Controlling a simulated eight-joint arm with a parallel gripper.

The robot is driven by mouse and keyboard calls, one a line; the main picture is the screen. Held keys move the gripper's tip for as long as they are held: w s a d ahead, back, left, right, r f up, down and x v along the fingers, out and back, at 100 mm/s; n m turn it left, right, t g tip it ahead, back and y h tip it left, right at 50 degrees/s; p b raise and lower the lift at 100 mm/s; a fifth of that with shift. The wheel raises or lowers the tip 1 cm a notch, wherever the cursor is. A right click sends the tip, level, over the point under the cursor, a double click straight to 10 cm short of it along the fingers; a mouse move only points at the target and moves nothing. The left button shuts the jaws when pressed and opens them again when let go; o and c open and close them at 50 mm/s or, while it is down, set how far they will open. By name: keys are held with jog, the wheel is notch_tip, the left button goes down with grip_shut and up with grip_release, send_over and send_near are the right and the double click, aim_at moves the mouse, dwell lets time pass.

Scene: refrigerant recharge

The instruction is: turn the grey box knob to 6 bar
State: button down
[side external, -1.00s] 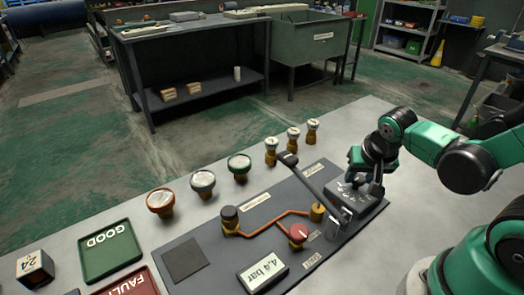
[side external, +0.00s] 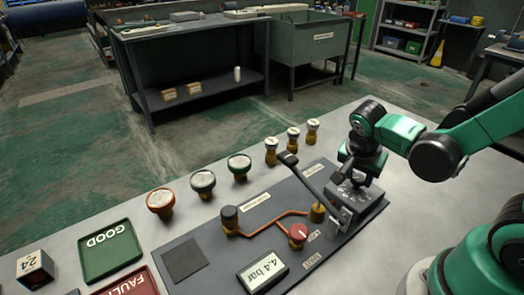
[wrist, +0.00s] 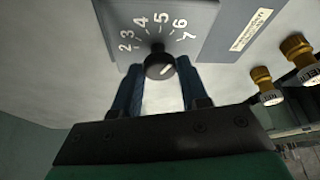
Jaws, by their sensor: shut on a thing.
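The grey box (side external: 368,200) sits at the right end of the dark panel. In the wrist view its face (wrist: 205,22) carries a dial with numbers from 2 to 7. The round dark knob (wrist: 160,62) sits below the numbers, with a pale mark on its lower right. My gripper (wrist: 159,72) has one blue finger on each side of the knob and is shut on it. In the side view my gripper (side external: 346,180) is down at the box and hides the knob. The display (side external: 262,270) reads 4.4 bar.
A grey lever (side external: 312,178) rises just left of my gripper. A red knob (side external: 298,232) and brass fittings (side external: 317,212) stand on the panel. Several gauges (side external: 203,182) and small brass valves (side external: 293,138) line the far side. Green (side external: 108,262) and red trays lie left.

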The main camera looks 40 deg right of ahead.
dwell(0.3)
jog(key=shift+c, duration=2.3)
grip_release()
jog(key=shift+v, duration=2.8)
jog(key=n, duration=0.1)
jog(key=a+n+t, duration=0.1)
jog(key=shift+w+r+n+y, duration=0.15)
jog(key=shift+w+n+y, duration=0.15)
jog(key=shift+n, duration=0.1)
jog(key=a+r+n+t+y, duration=0.1)
jog(key=n, duration=0.3)
jog(key=w+a+r+n+t+y, duration=0.1)
jog(key=n+t, duration=0.1)
jog(key=n, duration=0.2)
jog(key=w+a+r+n+t+y, duration=0.1)
jog(key=n+t, duration=0.1)
jog(key=n, duration=0.2)
jog(key=shift+w+a+r+y, duration=0.2)
jog(key=shift+a+y, duration=0.1)
jog(key=shift+a, duration=0.1)
